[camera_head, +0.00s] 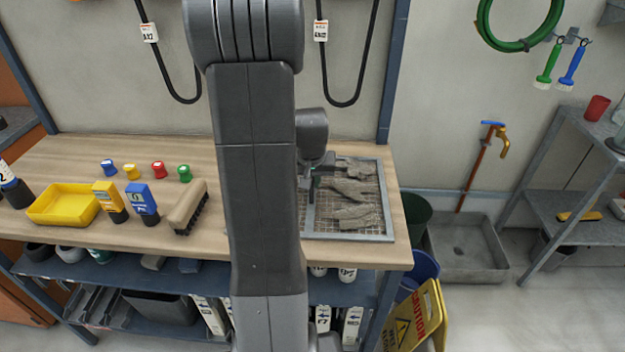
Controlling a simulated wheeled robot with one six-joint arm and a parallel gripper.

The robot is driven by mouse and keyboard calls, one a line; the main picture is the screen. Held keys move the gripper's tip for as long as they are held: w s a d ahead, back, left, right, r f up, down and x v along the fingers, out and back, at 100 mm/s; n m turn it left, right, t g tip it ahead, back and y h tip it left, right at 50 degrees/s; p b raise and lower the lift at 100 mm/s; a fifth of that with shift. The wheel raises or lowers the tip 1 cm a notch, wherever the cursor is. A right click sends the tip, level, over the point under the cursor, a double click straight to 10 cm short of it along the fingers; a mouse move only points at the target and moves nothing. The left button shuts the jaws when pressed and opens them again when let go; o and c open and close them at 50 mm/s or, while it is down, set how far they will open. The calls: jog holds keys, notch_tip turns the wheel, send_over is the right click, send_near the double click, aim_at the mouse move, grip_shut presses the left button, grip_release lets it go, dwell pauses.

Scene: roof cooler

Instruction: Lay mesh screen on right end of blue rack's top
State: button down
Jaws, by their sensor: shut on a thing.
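The mesh screen (345,237) is a grey-framed wire grid with ragged grey matter on it. It is at the right end of the wooden top (400,252) of the blue rack (384,298). It looks about level; I cannot tell whether it rests on the top or is slightly above it. My gripper (312,184) is over the left part of the screen, shut on it near a bar; the exact grip is hard to see. My arm hides the screen's left side.
A brush (188,208), a yellow tray (64,204), bottles and several coloured caps stand on the left of the top. Bins are stored on the shelves below. A yellow caution sign (415,318) and a blue bucket (424,266) stand at right, near a floor basin (468,247).

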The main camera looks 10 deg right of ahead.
jog(key=c, duration=1.5)
grip_release()
jog(key=shift+r, duration=0.5)
jog(key=v, duration=1.1)
jog(key=shift+s+p, duration=0.25)
jog(key=shift+p, duration=0.1)
